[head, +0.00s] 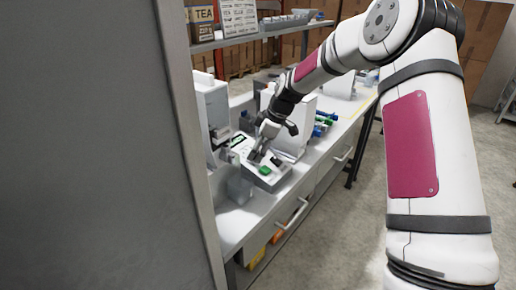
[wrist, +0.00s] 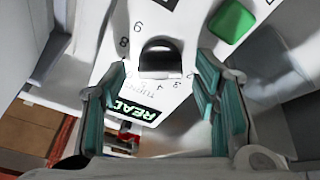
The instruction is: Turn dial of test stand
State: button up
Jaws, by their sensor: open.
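The test stand (head: 270,174) is a white panel box on the counter, with a green button and a small display. In the wrist view its panel (wrist: 185,32) carries a dark dial (wrist: 160,58) with numbers around it, a green button (wrist: 231,21) and a lit green display (wrist: 132,111). My gripper (wrist: 164,92) is open, its teal-padded fingers spread to either side of the dial. In the head view my gripper (head: 256,156) is over the panel and hides the dial. I cannot tell whether the fingers touch the dial.
White machines stand on the counter (head: 236,222) beside and behind the test stand. Blue and green items (head: 321,126) lie farther along it. A shelf (head: 262,34) with a TEA box (head: 202,16) runs above. A large grey panel (head: 90,150) blocks the left.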

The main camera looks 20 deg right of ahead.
jog(key=shift+c, duration=0.6)
jog(key=c, duration=1)
jog(key=shift+c, duration=0.2)
